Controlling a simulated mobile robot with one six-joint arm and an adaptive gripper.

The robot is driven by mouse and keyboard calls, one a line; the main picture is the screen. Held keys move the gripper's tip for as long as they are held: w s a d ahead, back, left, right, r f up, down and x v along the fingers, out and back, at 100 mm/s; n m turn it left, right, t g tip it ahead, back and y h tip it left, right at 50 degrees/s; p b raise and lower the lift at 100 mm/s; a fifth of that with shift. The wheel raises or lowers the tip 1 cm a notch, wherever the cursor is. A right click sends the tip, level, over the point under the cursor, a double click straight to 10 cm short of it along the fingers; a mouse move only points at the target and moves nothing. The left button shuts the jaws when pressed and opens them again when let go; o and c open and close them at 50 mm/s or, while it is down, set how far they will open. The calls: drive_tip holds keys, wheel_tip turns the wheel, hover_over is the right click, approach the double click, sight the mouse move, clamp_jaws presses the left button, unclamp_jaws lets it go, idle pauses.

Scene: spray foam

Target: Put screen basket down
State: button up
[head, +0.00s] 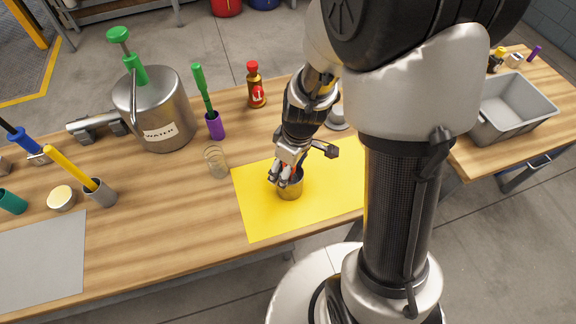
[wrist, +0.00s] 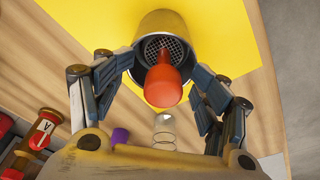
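The screen basket (wrist: 163,85) shows in the wrist view as a red-orange handle with a dark mesh at its far end. The mesh is inside the mouth of a metal cup (wrist: 148,22); how deep it rests is hard to tell. In the head view the cup (head: 290,190) stands on the yellow mat (head: 255,217). My gripper (wrist: 164,72) is right at the cup, its fingers spread on either side of the handle with gaps showing. In the head view my gripper (head: 284,176) hides most of the handle.
A clear glass jar (head: 216,161) stands left of the mat. Behind are a red-capped bottle (head: 256,86), a green-handled brush in a purple holder (head: 214,124) and the metal water tank (head: 160,110). A grey bin (head: 507,107) is at the right. The mat's front-left is clear.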

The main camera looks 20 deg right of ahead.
drive_tip(key=shift+r+p, duration=0.4)
drive_tip(key=shift+r, duration=0.1)
wheel_tip(320, 180, up, 12)
drive_tip(key=s+d+r+p, duration=0.1)
drive_tip(key=p, duration=0.4)
drive_tip(key=s+r+m+t+h, duration=0.1)
drive_tip(key=s+r+m+t, duration=0.2)
drive_tip(key=s+r+m, duration=0.5)
drive_tip(key=s+r, duration=0.6)
drive_tip(key=shift+s+a, duration=0.2)
drive_tip(key=shift+a, duration=0.05)
